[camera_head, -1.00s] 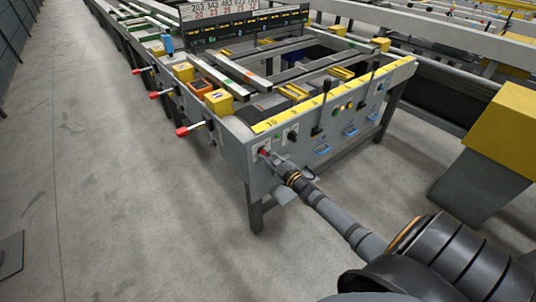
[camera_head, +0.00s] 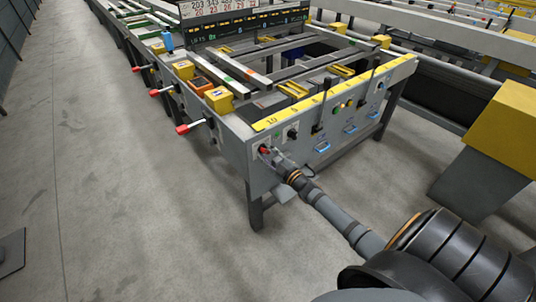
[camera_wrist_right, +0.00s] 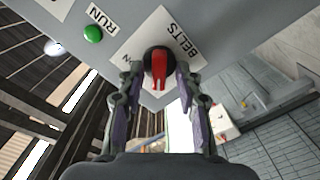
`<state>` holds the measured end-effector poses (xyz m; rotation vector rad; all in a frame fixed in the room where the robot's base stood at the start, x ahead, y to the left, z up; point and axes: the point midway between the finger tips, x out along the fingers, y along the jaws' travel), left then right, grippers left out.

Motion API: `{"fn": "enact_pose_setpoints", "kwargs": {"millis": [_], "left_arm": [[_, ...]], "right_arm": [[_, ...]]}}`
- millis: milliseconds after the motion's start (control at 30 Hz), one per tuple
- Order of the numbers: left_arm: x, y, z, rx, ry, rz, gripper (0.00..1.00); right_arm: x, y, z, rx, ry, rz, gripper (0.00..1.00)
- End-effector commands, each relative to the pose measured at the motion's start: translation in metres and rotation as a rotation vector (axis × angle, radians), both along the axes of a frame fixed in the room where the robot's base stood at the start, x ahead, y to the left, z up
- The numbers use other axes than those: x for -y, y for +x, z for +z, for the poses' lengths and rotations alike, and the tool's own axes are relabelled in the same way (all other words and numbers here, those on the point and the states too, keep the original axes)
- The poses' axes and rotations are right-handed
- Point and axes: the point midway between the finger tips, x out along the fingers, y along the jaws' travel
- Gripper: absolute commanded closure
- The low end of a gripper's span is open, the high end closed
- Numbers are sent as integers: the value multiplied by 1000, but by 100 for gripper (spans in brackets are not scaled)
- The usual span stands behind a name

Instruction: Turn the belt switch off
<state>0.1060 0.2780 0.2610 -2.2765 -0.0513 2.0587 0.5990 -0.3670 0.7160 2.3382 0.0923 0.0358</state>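The belt switch is a red handle on a round black base (camera_wrist_right: 157,68), on a white plate marked BELTS (camera_wrist_right: 181,38) in the right wrist view. The red handle points down in that view. My right gripper (camera_wrist_right: 160,80) has one finger on each side of the switch, with narrow gaps to the red handle. In the head view the right gripper (camera_head: 276,160) is at the near left corner of the table's front panel, beside the red switch (camera_head: 264,149). My left gripper is not in view.
A green button (camera_wrist_right: 93,34) marked RUN is beside the switch plate. The runout table (camera_head: 234,146) carries black levers (camera_head: 319,122), blue handles (camera_head: 322,147) and red-tipped handles (camera_head: 187,128) on its left side. Bare floor (camera_head: 120,190) lies left.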

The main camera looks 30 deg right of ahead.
Motion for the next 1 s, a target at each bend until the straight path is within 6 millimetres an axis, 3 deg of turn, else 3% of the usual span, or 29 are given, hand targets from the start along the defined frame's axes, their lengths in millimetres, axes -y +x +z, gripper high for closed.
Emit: {"fn": "enact_pose_setpoints", "kwargs": {"millis": [367, 800, 1000], "left_arm": [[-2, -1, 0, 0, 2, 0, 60], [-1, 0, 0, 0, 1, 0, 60], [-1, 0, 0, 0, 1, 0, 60]], "right_arm": [[1, -8, 0, 1, 1, 1, 63], [6, -92, -1, -4, -1, 5, 63], [9, -116, 0, -1, 0, 3, 63]]}}
